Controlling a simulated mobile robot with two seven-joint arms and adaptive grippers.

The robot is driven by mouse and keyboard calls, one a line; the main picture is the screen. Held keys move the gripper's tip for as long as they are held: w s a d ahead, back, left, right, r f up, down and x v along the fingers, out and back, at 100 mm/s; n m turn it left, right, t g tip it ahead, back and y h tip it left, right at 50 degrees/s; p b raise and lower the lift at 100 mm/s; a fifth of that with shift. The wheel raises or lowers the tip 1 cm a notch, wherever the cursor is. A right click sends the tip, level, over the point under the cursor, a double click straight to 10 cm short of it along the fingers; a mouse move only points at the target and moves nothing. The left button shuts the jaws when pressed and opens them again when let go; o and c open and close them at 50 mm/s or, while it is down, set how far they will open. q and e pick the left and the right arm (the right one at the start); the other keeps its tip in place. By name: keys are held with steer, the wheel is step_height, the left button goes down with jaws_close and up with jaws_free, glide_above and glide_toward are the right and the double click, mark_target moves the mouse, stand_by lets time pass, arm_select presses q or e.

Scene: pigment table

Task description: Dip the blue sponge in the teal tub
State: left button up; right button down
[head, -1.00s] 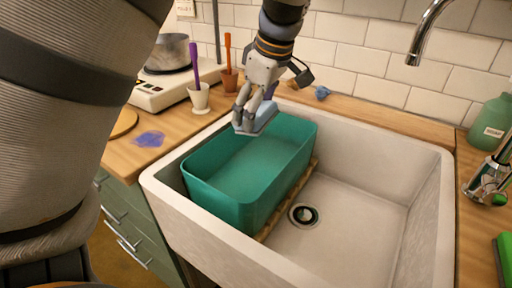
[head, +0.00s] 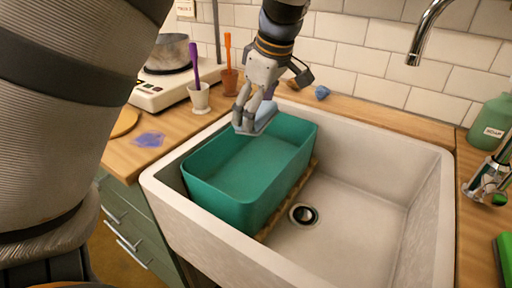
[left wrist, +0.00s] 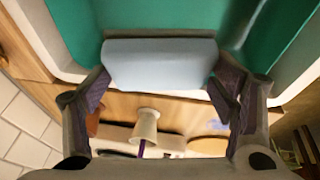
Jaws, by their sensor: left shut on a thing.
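The teal tub (head: 215,206) sits in the white sink, on a wooden slatted rack. My left gripper (head: 250,112) points down at the tub's back left corner and is shut on the pale blue sponge (head: 264,119). The sponge is held level, at or above the tub's rim; the exact height is hard to tell. In the left wrist view the sponge (left wrist: 160,65) lies between both fingers, with the teal tub (left wrist: 85,25) beyond it. I cannot tell whether the tub holds liquid. My right gripper is not in view.
The white sink (head: 385,225) has free room right of the tub, around the drain (head: 303,215). A white cup (head: 199,98), a brown cup (head: 229,82) and a scale with a metal pan (head: 168,52) stand on the left counter. The tap (head: 430,28) overhangs the back right.

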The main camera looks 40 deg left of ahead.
arm_select(q)
steer(key=shift+r, duration=2.05)
steer(key=shift+f, duration=0.1)
